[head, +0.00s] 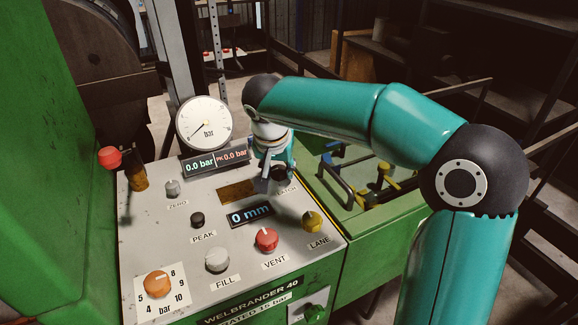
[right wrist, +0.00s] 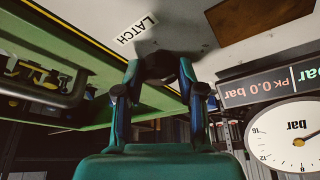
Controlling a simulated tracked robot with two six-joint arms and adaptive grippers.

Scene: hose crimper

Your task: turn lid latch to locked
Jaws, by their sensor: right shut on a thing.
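The lid latch is a dark knob (right wrist: 160,66) on the grey control panel (head: 190,225), beside the label LATCH (right wrist: 136,30). My right gripper (head: 273,177) comes down on it from above, at the panel's upper right. In the right wrist view the two fingers of my right gripper (right wrist: 158,72) are closed around the knob from both sides. The fingers and shadow hide most of the latch, so I cannot tell which way it is turned. My left gripper is not in view.
A pressure gauge (head: 204,123) and a display reading 0.0 bar (head: 200,164) stand left of my right gripper. A green tray (head: 345,215) with handled tools lies to the right.

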